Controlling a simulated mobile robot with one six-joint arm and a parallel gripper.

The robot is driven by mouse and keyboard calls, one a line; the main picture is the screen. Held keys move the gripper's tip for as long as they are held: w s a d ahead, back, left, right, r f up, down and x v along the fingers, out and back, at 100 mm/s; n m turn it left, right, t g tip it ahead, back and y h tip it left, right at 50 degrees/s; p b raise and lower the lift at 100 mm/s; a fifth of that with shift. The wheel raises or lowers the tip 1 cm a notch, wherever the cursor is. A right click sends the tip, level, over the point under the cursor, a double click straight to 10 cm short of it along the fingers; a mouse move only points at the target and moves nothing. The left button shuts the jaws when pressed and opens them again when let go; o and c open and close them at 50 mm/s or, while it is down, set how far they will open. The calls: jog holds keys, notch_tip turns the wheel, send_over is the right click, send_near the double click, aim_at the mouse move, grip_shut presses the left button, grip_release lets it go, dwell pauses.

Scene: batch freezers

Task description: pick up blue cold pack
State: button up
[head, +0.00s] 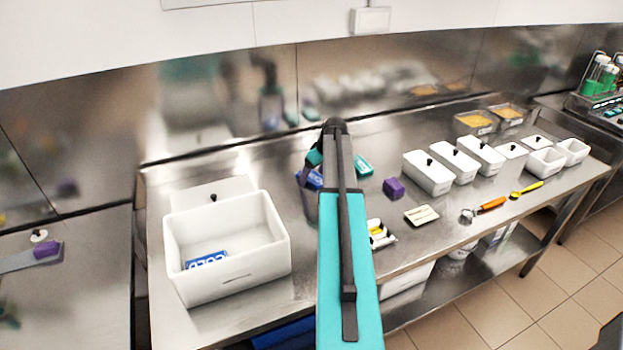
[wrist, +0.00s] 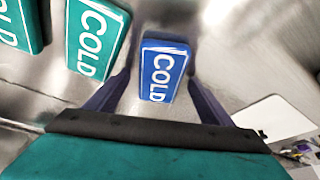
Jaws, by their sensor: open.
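A blue cold pack (wrist: 163,70) with white "COLD" lettering lies on the steel counter, in the middle of the wrist view. My gripper (wrist: 158,82) is open, its two purple fingers on either side of the pack's lower part. I cannot tell whether the fingers touch it. In the head view this blue pack (head: 314,179) shows only partly beside my gripper (head: 308,190), with my arm hiding much of the spot. Another blue cold pack (head: 206,260) lies inside the white open bin (head: 228,278) at the left.
Two teal cold packs (wrist: 98,38) (wrist: 20,22) lie left of the blue one. In the head view, a purple block (head: 394,188), a label card (head: 421,215) and white lidded tubs (head: 428,174) stand to the right. Bare counter lies between the bin and my gripper.

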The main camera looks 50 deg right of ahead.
aim_at(313, 176)
dwell(0.3)
jog(key=c, duration=1.4)
jog(key=shift+o, duration=0.2)
jog(key=shift+r, duration=0.2)
jog(key=shift+r+b, duration=0.8)
jog(key=shift+r, duration=0.6)
jog(key=shift+s+a+r, duration=0.1)
jog(key=shift+s+r, duration=0.05)
jog(key=shift+s, duration=0.1)
jog(key=s+a+b, duration=0.1)
jog(key=s+a, duration=0.1)
jog(key=s, duration=0.2)
jog(key=s+a+r+b, duration=0.1)
jog(key=s+a+b, duration=0.1)
jog(key=s, duration=0.3)
jog(key=s+a+b, duration=0.1)
jog(key=s+a, duration=0.2)
jog(key=s, duration=0.2)
jog(key=shift+r, duration=0.25)
